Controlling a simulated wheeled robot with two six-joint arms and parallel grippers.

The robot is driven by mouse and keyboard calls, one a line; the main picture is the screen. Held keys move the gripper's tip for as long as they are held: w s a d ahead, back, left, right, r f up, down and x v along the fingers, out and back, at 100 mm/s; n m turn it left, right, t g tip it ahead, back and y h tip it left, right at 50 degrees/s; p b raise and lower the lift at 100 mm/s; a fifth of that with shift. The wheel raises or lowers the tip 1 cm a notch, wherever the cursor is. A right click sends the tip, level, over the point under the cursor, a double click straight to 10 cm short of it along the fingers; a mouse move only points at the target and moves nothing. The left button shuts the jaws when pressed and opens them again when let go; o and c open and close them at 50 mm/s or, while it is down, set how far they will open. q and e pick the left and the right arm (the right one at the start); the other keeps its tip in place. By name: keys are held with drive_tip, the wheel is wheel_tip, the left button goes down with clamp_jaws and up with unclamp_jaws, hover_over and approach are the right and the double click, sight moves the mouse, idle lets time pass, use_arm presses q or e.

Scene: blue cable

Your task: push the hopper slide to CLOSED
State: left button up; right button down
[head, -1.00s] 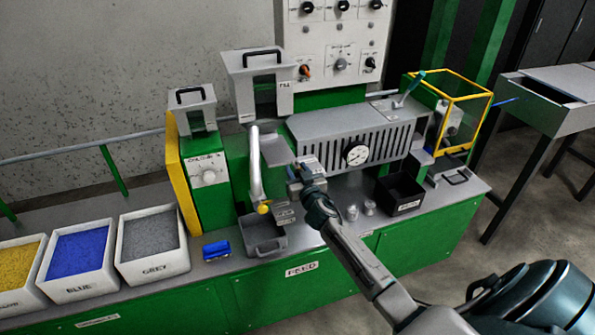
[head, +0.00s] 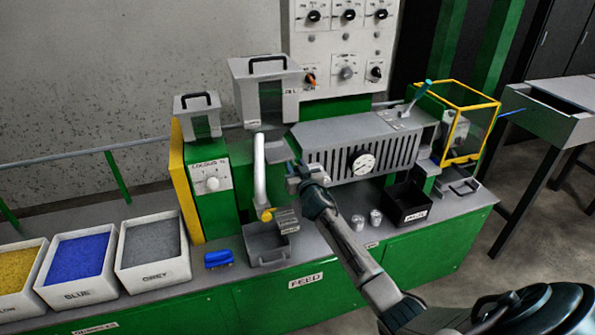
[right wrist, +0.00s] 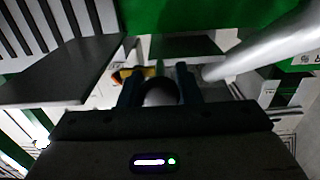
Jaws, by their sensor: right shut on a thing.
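The grey hopper slide (head: 279,151) is a flat plate that sticks out below the clear-fronted hopper (head: 270,98), beside the white bent pipe. My right gripper (head: 293,180) is at the slide's outer right end and is shut on it. My gripper hides the grip point in the head view. In the right wrist view the two dark fingers (right wrist: 158,78) are close together with a thin piece between them, dark and hard to make out. I cannot read any slide marking. My left gripper is not in view.
The white pipe (head: 260,172) with a yellow end stands just left of my gripper. The slotted barrel cover with a gauge (head: 363,163) is close on the right. A grey tray (head: 266,247), metal cups (head: 358,222) and a black bin (head: 405,205) stand on the bench.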

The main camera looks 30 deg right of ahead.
drive_tip(key=shift+r, duration=0.2)
drive_tip(key=c, duration=1.2)
unclamp_jaws()
drive_tip(key=shift+w, duration=0.1)
drive_tip(key=shift+c, duration=0.2)
drive_tip(key=shift+o, duration=0.9)
drive_tip(key=shift+w+f, duration=0.15)
drive_tip(key=shift+f, duration=0.1)
drive_tip(key=b+v, duration=0.3)
drive_tip(key=v, duration=0.8)
